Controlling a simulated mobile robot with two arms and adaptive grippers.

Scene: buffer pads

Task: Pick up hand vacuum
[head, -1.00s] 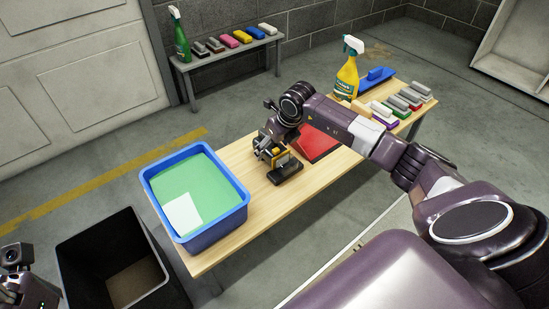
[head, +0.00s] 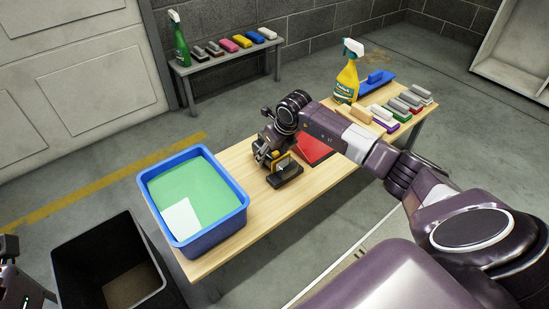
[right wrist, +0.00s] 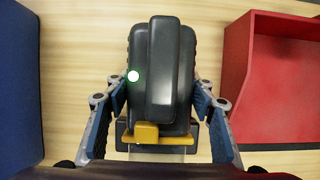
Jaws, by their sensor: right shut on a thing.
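The hand vacuum (head: 287,172) is dark grey-black with a yellow part and rests on the wooden table between the blue tub and the red tray. In the right wrist view the vacuum (right wrist: 160,75) fills the middle, its yellow tab towards me. My right gripper (right wrist: 160,98) is shut on it, with a blue-padded finger on each side. In the head view my right gripper (head: 266,156) is over the vacuum and partly hides it. My left gripper (head: 10,275) is cut off at the lower left edge, and its jaws cannot be made out.
The blue tub (head: 205,238) with green contents stands close left of the vacuum; the red tray (head: 313,150) is close right. A yellow spray bottle (head: 346,84) and several pads stand at the table's far end. A black bin (head: 75,250) is at lower left.

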